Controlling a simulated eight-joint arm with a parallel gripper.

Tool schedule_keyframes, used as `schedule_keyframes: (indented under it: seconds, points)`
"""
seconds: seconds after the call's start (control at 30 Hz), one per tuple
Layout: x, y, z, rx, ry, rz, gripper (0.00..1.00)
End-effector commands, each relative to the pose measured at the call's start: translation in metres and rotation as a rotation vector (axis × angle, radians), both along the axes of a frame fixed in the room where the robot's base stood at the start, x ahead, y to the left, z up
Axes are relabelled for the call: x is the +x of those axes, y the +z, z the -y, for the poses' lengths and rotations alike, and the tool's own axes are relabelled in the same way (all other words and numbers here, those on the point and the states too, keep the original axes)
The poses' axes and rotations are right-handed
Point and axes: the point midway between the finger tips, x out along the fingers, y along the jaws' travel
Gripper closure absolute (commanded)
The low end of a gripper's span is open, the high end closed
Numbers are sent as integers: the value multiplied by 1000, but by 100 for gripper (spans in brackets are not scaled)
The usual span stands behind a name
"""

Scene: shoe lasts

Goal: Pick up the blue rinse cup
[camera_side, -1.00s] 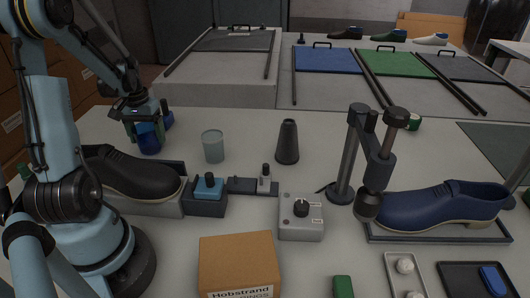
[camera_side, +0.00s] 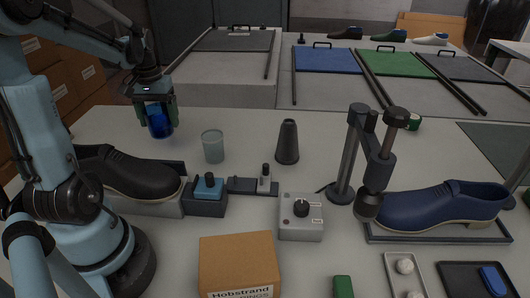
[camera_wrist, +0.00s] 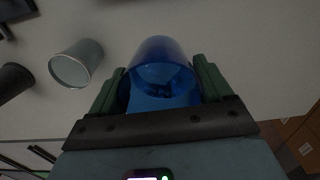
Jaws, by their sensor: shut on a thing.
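The blue rinse cup (camera_side: 159,121) is translucent and sits between the green fingers of my gripper (camera_side: 156,107) at the back left of the table. In the wrist view the cup (camera_wrist: 162,60) fills the space between the two fingers of my gripper (camera_wrist: 158,88), which touch its sides. My gripper points down and is shut on the cup. The cup looks upright. Whether its base is clear of the table is hard to tell.
A clear grey cup (camera_side: 213,147) stands to the right of the blue cup, with a dark cone-shaped thing (camera_side: 288,142) beyond it. A black shoe (camera_side: 129,172) lies on a stand in front. A cardboard box (camera_side: 239,262) stands nearer the camera.

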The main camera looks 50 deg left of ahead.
Motion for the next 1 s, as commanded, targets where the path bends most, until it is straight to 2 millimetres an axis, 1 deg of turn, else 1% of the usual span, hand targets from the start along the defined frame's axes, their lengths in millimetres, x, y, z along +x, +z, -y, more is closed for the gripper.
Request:
schedule_keyframes:
  seconds: [0.1,0.4,0.7,1.0]
  points:
    - [5,7,11,0,-3,0,58]
    - [15,21,31,0,-2,0,58]
    - [21,28,42,0,0,0,58]
    - [22,31,46,0,0,0,58]
